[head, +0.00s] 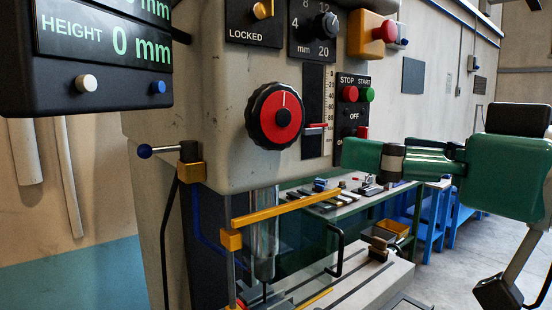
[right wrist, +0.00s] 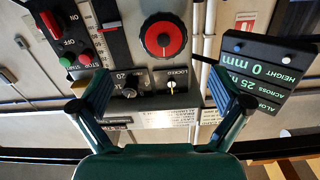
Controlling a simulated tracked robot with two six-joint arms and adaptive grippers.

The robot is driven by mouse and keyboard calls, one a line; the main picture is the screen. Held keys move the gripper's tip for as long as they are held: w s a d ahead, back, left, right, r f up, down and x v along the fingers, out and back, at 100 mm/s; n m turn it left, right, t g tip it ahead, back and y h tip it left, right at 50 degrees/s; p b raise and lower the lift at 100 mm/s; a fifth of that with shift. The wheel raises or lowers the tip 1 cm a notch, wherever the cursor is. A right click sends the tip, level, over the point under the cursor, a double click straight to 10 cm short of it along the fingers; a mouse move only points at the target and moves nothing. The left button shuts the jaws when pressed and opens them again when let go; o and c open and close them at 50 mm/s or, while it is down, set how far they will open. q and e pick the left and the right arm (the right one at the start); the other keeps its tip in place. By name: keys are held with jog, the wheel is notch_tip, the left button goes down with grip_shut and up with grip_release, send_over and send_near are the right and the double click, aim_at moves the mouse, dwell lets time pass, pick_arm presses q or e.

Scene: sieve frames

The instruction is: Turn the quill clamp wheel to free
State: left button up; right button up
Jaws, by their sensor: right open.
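The quill clamp wheel appears to be the red wheel with a black ribbed rim (head: 275,116) on the front of the machine head. A short white mark on its face points up. In the right wrist view, which is upside down, the wheel (right wrist: 163,35) shows beyond the fingers, above the gap between them. My right gripper (head: 362,154) is to the right of the wheel in the head view, apart from it. Its two fingers (right wrist: 157,100) are spread wide with nothing between them. My left gripper is not in view.
A panel labelled LOCKED (head: 255,22) with a yellow knob is above the wheel. A dial (head: 312,32) and a stop/start panel (head: 352,105) are to its right. A red emergency button (head: 383,30) sticks out. A display box (head: 95,55) is left. A yellow bar (head: 285,207) crosses below.

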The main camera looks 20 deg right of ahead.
aim_at(281, 136)
jog(key=p+x, duration=0.1)
jog(key=x, duration=0.4)
jog(key=p+x, duration=0.1)
jog(key=x, duration=0.5)
jog(key=p+x, duration=0.2)
jog(key=x, duration=0.4)
jog(key=shift+s+a, duration=0.15)
jog(key=shift+a, duration=0.15)
jog(key=c, duration=0.8)
jog(key=shift+f, duration=0.1)
jog(key=shift+d+n, duration=0.1)
jog(key=shift+n, duration=0.5)
